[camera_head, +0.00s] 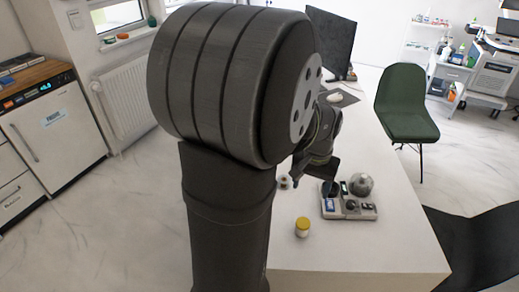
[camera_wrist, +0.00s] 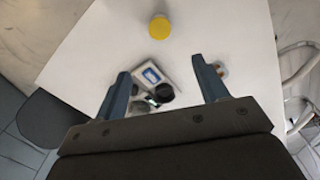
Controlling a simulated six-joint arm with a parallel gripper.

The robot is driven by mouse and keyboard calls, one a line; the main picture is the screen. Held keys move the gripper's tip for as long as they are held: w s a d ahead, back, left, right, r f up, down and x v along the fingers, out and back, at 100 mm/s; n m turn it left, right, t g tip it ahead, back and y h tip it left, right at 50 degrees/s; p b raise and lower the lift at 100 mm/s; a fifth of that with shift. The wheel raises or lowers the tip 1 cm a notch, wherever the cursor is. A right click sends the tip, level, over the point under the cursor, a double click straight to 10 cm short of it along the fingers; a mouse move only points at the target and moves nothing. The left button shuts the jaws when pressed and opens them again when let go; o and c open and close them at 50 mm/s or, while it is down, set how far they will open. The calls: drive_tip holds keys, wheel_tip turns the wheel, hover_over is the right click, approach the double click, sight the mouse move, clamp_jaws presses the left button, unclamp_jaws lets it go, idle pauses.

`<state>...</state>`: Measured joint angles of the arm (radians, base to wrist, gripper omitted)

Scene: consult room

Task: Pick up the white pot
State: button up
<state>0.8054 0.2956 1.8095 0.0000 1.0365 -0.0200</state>
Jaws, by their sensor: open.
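A small white pot with a yellow lid (camera_head: 302,227) stands upright on the white table, left of the grey tray. In the wrist view its round yellow lid (camera_wrist: 159,27) shows near the top, with its white body mostly hidden beneath. My gripper (camera_head: 313,183) is above the table, farther back than the pot and near the tray's left end. In the wrist view my gripper (camera_wrist: 161,68) is open, its two blue-grey fingers apart with nothing held. The pot lies beyond the fingertips, apart from them.
The grey tray (camera_head: 366,214) holds a blue-and-white box, a dark round item and a silvery round object. A small item (camera_head: 284,182) sits at the table's left side. The white table (camera_head: 390,248) is bare in front. A green chair (camera_head: 406,105) stands to the right.

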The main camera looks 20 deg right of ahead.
sight(303, 223)
drive_tip(key=f+m, duration=0.2)
drive_tip(key=f, duration=0.2)
drive_tip(key=f+m, duration=0.3)
drive_tip(key=f, duration=0.2)
drive_tip(key=f+m, duration=0.2)
drive_tip(key=f, duration=0.3)
drive_tip(key=shift+a, duration=0.3)
drive_tip(key=shift+s+d+f, duration=0.1)
drive_tip(key=shift+s+f, duration=0.05)
drive_tip(key=shift+f, duration=2.45)
drive_tip(key=c, duration=1.1)
drive_tip(key=shift+o, duration=0.2)
